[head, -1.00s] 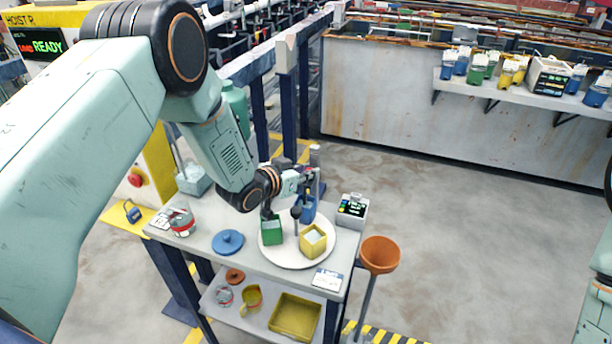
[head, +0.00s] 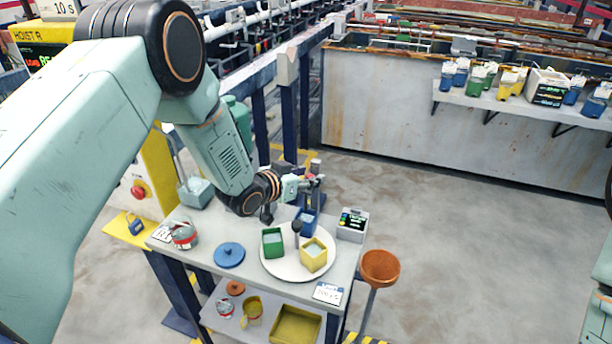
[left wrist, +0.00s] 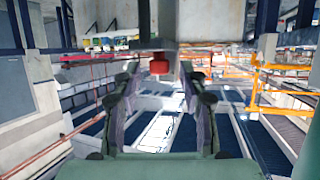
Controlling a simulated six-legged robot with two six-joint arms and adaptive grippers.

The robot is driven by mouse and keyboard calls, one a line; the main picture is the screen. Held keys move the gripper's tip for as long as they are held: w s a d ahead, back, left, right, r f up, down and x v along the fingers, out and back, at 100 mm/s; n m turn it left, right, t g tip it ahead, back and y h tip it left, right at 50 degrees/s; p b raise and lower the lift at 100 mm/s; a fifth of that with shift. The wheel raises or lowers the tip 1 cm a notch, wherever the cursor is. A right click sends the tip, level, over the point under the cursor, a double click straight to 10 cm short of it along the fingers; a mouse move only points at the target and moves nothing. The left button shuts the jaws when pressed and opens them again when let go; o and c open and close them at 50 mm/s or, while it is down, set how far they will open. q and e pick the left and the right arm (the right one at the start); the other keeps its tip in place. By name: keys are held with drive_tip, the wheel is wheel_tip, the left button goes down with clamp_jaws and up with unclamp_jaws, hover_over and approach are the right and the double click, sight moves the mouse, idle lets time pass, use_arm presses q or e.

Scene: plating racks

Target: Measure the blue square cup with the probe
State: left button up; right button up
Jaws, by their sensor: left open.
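The blue square cup (head: 306,222) stands at the back of a round white plate (head: 284,270) on the table, partly hidden. A green square cup (head: 272,243) and a yellow square cup (head: 314,256) stand in front of it. A dark-topped upright piece (head: 297,228) rises between the cups; I cannot tell whether it is the probe. My left gripper (head: 305,186) is above and behind the blue cup. My right gripper is out of view.
A small meter box (head: 352,223) stands at the table's right edge. A blue lid (head: 229,254) and a red-and-white container (head: 184,235) lie to the left. An orange funnel (head: 380,268) stands right of the table.

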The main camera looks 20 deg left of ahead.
use_arm(q)
drive_tip(key=shift+s+a, duration=0.1)
drive_tip(key=shift+s, duration=0.05)
drive_tip(key=v, duration=1.2)
drive_tip(key=shift+w, duration=0.25)
